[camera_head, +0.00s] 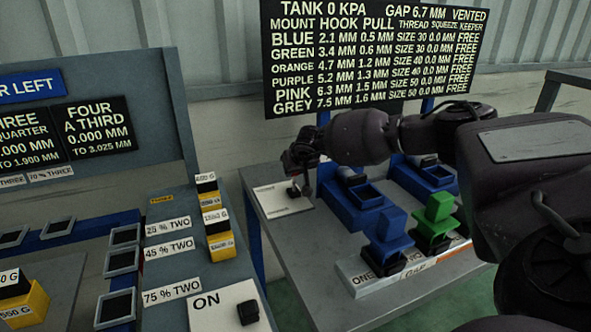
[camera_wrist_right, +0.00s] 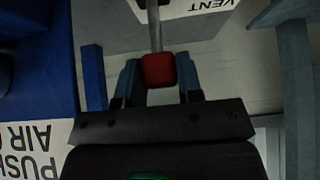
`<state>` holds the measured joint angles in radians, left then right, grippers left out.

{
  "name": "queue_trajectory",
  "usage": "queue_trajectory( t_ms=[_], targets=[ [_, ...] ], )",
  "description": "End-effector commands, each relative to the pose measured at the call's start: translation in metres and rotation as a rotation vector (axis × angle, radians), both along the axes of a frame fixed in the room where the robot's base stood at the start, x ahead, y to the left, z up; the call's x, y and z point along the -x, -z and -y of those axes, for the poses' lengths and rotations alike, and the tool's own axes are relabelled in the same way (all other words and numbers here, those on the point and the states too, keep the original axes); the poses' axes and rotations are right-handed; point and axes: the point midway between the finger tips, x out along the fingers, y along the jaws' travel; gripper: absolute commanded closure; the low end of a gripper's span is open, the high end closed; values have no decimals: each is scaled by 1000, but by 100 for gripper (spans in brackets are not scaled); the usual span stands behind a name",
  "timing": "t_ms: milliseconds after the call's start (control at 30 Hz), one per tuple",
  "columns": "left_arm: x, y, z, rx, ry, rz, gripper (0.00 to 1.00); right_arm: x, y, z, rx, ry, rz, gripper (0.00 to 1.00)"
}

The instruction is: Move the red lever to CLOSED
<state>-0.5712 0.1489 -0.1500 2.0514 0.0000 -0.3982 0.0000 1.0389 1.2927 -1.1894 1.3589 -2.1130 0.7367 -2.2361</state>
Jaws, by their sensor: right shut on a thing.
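The red lever shows in the right wrist view as a red knob (camera_wrist_right: 159,70) on a grey metal stem. It sits between the two fingers of my right gripper (camera_wrist_right: 158,80), which is shut on it. In the head view my right arm comes in from the right, and its gripper (camera_head: 303,180) points down at the back of the grey table, beside a white plate (camera_head: 283,203). The red knob cannot be made out there. A white label reading VENT (camera_wrist_right: 212,5) lies near the stem; I see no CLOSED mark. My left gripper is not in view.
Blue fixtures (camera_head: 350,205) stand right of the gripper, with a blue block (camera_head: 388,235) and a green block (camera_head: 436,220) in front. The readout board (camera_head: 375,50) hangs behind. A bench with yellow weights (camera_head: 220,240) stands left, across a gap.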

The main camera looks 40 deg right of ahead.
Motion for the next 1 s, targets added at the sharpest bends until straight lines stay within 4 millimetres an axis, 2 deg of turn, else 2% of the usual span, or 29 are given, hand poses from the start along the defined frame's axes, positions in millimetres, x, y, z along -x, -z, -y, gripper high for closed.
queue_trajectory(
  t_ms=[133, 400, 600, 1000],
  targets=[
    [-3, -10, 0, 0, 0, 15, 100, 14, 3, -5, -2, -1, -10, 100],
    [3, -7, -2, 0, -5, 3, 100, 29, 13, -9, -3, 1, -14, 100],
    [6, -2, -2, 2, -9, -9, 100, 34, 19, -11, -4, 0, -17, 100],
    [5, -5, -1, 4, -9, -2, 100, 37, 23, -12, -3, 0, -18, 100]
  ],
)
